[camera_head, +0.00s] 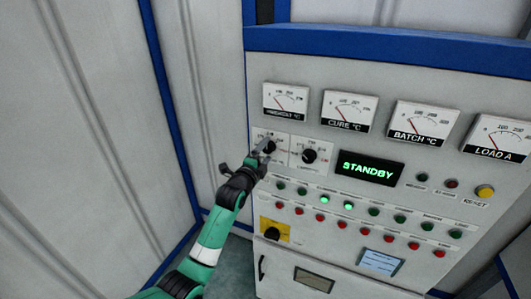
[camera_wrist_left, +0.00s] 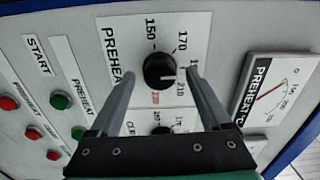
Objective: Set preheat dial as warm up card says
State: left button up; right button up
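The preheat dial (camera_wrist_left: 159,70) is a round black knob on a white plate marked PREHEAT, with 150, 170 and 210 readable and a red number. Its pale mark points right in the left wrist view, between 170 and 210. It also shows in the head view (camera_head: 269,146), partly covered by my gripper. My left gripper (camera_wrist_left: 161,77) is open, with one finger on each side of the knob; I cannot tell whether they touch it. A small pale blue card or screen (camera_head: 381,262) is low on the panel; its text is unreadable. My right gripper is out of view.
A second dial (camera_head: 310,155) sits close beside the preheat dial. Several gauges, including the preheat gauge (camera_head: 286,102), line the panel above. The green display (camera_head: 368,168) reads STANDBY. Rows of green and red buttons lie below, with a yellow-plated switch (camera_head: 274,232).

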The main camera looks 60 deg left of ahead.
pick_arm(q)
jog(key=v, duration=1.1)
jog(key=shift+s+d+b, duration=0.2)
jog(key=shift+d+b, duration=0.1)
dwell(0.4)
